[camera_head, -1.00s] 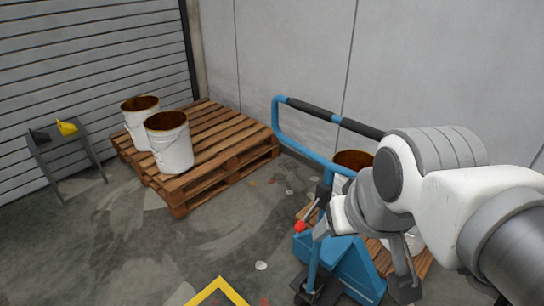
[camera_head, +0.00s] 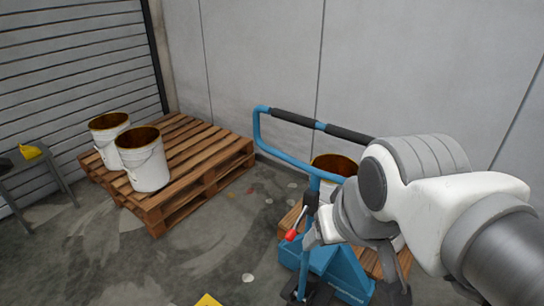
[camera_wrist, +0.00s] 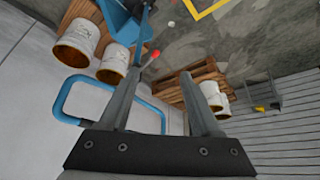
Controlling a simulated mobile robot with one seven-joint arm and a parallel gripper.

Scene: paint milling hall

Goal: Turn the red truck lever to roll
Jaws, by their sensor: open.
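The truck lever is a thin stalk with a red tip (camera_head: 291,236), on the upright post of the blue pallet truck (camera_head: 328,262). In the wrist view the red tip (camera_wrist: 155,54) shows just beyond my fingertips, between them in the picture and nearer the left finger. My gripper (camera_wrist: 160,73) is open with nothing between its fingers. In the head view my gripper (camera_head: 312,236) is just right of the red tip; I cannot tell if it touches the stalk. The truck's blue handle loop (camera_head: 258,128) with black grips rises behind my arm. No lever position marks are readable.
A wooden pallet (camera_head: 205,160) with two white buckets (camera_head: 146,165) stands at the left. Another bucket (camera_head: 335,168) is behind the truck, partly hidden. A small grey table (camera_head: 40,160) stands far left. The grey wall (camera_head: 415,75) is behind.

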